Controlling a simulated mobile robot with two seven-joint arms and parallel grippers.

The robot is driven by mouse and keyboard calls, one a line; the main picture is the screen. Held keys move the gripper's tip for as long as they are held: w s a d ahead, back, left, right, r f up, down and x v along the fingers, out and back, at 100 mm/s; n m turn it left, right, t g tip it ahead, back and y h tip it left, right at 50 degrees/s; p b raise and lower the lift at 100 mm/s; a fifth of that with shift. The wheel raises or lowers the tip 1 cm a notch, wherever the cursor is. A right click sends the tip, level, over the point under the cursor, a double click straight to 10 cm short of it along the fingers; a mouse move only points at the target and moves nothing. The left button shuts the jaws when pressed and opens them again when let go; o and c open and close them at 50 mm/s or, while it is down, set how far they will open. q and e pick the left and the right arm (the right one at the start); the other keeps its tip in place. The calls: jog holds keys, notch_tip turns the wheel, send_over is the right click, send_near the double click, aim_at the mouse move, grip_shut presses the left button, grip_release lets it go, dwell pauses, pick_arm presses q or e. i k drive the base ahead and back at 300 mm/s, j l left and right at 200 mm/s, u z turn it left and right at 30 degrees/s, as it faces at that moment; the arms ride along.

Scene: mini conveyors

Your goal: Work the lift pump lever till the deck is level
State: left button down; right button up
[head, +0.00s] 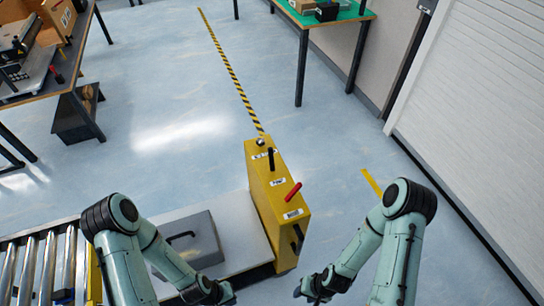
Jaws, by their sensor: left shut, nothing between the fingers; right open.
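A yellow pump housing (264,193) stands upright at the end of the pale deck (240,239). A black lever (271,158) and a red lever (293,191) stick out of its sloped top, beside small white labels too small to read surely. Which one is the pump lever I cannot tell for sure. The deck's near part is hidden by my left arm, and its tilt is hard to judge. My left gripper (226,297) is shut and empty, low in front of the deck. My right gripper (305,290) is open and empty, below and right of the housing. Neither touches a lever.
A grey case with a dark handle (199,244) lies on the deck. A roller conveyor (38,268) adjoins at left. A workbench (62,82) stands back left, a green-topped table (345,12) back right. A white shutter (480,110) closes the right. The floor behind the housing is clear.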

aim_at(270, 153)
jog(key=k+l, duration=1.15)
